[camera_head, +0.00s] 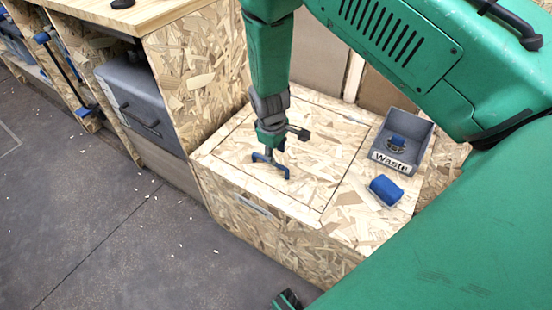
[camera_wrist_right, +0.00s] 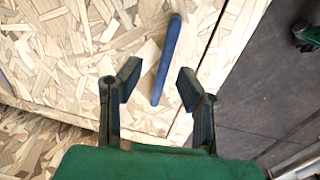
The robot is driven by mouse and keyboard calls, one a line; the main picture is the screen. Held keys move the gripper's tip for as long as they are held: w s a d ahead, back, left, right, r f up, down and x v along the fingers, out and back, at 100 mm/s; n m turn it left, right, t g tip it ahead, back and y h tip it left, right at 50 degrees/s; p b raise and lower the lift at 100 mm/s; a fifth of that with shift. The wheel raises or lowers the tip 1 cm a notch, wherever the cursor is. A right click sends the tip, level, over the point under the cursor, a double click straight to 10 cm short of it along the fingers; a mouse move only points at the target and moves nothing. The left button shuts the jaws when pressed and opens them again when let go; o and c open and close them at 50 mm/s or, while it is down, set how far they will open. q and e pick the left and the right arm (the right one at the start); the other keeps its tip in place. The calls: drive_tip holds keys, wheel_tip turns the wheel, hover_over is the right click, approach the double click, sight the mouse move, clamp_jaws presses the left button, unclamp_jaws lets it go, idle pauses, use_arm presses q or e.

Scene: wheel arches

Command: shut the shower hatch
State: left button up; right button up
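The shower hatch (camera_head: 235,152) is a square chipboard panel in the top of a chipboard box. It lies about level with the surround, with a dark gap line around its edge. Its blue bar handle (camera_head: 284,170) stands on the panel. My right gripper (camera_head: 273,147) points down at the handle from above. In the right wrist view my right gripper (camera_wrist_right: 158,86) is open, with one finger on each side of the blue handle (camera_wrist_right: 168,58). I cannot tell whether the fingers touch it.
A grey waste bin (camera_head: 398,165) with a blue item inside stands on the box's right side. A blue block (camera_head: 386,190) lies in front of it. A shelf unit (camera_head: 190,60) with a grey drawer (camera_head: 137,95) adjoins at left. The floor in front is mostly clear.

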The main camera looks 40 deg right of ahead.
drive_tip(key=shift+w+a+f, duration=0.1)
drive_tip(key=shift+f, duration=0.75)
drive_tip(key=shift+c, duration=0.3)
clamp_jaws()
drive_tip(key=shift+o, duration=0.3)
unclamp_jaws()
wheel_tip(320, 180, up, 12)
drive_tip(key=a, duration=0.1)
drive_tip(key=shift+s+a+f, duration=0.15)
drive_tip(key=shift+s+a, duration=0.05)
drive_tip(key=shift+s, duration=0.1)
